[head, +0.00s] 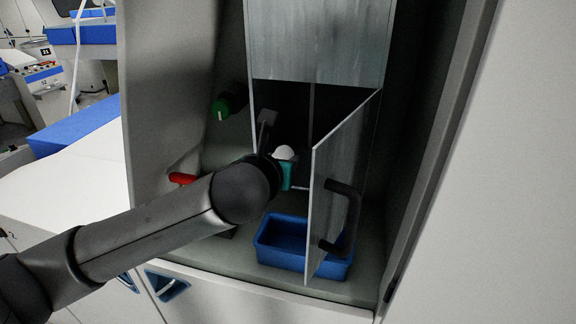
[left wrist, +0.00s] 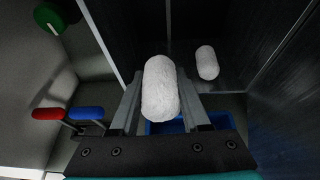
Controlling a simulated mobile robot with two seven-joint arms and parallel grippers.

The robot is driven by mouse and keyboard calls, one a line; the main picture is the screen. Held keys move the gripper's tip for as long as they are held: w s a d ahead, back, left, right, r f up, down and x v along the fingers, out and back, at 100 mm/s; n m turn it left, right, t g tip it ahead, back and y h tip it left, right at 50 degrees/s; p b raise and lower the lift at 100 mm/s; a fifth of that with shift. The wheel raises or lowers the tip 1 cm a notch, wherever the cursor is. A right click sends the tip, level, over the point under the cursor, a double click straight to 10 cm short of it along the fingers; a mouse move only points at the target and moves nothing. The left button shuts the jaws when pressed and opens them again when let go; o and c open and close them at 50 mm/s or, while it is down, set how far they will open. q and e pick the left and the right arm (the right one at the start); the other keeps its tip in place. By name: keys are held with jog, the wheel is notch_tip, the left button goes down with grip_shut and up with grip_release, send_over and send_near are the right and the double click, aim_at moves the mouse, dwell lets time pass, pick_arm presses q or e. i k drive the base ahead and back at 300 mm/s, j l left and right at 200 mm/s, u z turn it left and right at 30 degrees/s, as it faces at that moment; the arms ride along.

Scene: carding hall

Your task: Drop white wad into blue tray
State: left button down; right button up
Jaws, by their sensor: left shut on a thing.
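My left gripper (head: 284,164) is shut on a white wad (head: 285,152) in front of the dark cabinet opening. In the left wrist view, the rounded white wad (left wrist: 160,88) sits between the fingers of the gripper (left wrist: 159,100). The blue tray (head: 283,257) stands on the cabinet floor, below and a little in front of the gripper; the open door hides part of its right side. In the left wrist view a strip of the tray (left wrist: 158,128) shows behind the wad. My right gripper is not in view.
A grey hinged door (head: 335,165) with a black handle (head: 350,215) stands open beside the gripper. A green knob (head: 222,107) and a red handle (head: 182,178) are left. A second white shape (left wrist: 207,62) may be a reflection or another wad.

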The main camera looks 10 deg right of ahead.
aim_at(284, 247)
jog(key=k+j, duration=0.1)
jog(key=k, duration=0.25)
jog(key=i+j+z, duration=0.2)
jog(key=z, duration=0.15)
jog(key=i+j+z, duration=0.35)
